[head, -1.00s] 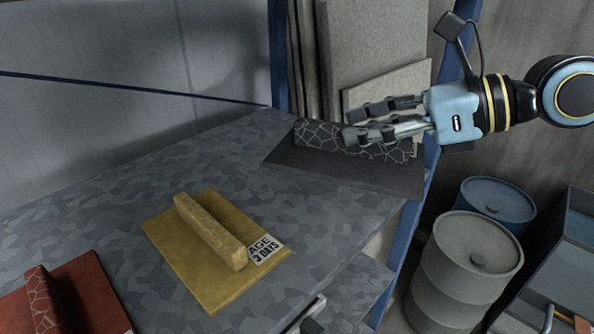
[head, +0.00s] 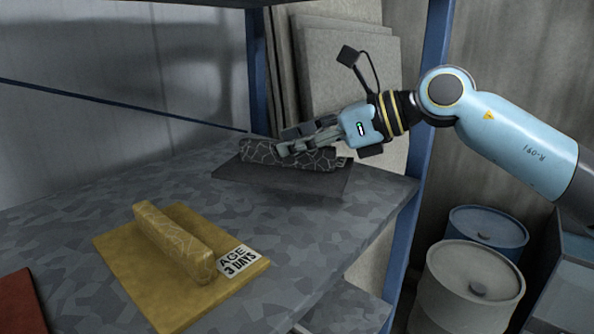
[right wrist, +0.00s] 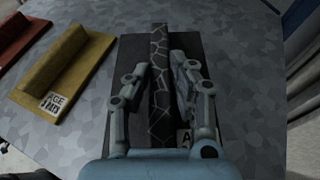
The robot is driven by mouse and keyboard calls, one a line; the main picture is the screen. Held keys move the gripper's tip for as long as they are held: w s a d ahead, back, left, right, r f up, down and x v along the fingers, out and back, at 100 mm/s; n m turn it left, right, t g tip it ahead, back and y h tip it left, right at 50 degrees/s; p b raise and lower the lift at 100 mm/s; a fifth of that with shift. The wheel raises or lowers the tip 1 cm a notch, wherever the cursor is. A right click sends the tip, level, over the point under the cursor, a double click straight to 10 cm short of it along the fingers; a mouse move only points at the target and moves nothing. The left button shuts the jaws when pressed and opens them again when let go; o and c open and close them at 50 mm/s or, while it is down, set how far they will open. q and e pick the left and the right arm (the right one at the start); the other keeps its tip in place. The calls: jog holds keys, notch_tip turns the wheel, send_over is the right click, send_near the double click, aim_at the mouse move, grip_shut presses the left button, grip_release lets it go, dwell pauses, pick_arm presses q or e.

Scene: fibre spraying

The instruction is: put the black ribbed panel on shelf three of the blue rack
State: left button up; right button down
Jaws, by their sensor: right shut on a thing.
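The black ribbed panel (head: 285,180) is a flat dark plate with a raised bar of pale crack lines along it. It is level, on or just above the grey patchy shelf (head: 330,235) of the blue rack, well inside the right edge; I cannot tell whether it touches. My right gripper (head: 287,142) is shut on the bar, one finger on each side. The right wrist view shows the bar (right wrist: 160,85) between the fingers and a partly hidden label on the plate. The shelf's number is not visible. My left gripper is not in view.
A yellow ribbed panel (head: 120,245) labelled "AGE 3 DAYS" lies nearer on the same shelf. A red panel (head: 18,305) lies at lower left. A blue rack post (head: 432,110) stands right of the shelf, with grey boards (head: 340,70) behind. Drums (head: 470,290) stand on the floor.

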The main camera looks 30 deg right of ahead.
aim_at(340, 171)
jog(key=shift+f, duration=1.95)
jog(key=c, duration=1.1)
grip_release()
jog(key=shift+f, duration=0.15)
jog(key=shift+c, duration=0.2)
jog(key=shift+s+d+r, duration=0.2)
jog(key=shift+s+d, duration=0.1)
jog(key=p+v, duration=0.1)
jog(key=v, duration=0.5)
jog(key=shift+s+d+r, duration=0.1)
jog(key=shift+s+r, duration=0.05)
jog(key=shift+r, duration=0.1)
jog(key=p+v, duration=0.2)
jog(key=p, duration=0.1)
jog(key=p+v, duration=0.2)
jog(key=p, duration=0.1)
jog(key=shift+r+p, duration=0.3)
jog(key=shift+p, duration=0.05)
jog(key=shift+s+d+f+p, duration=0.1)
jog(key=shift+s+d+p, duration=0.15)
jog(key=shift+p, duration=0.35)
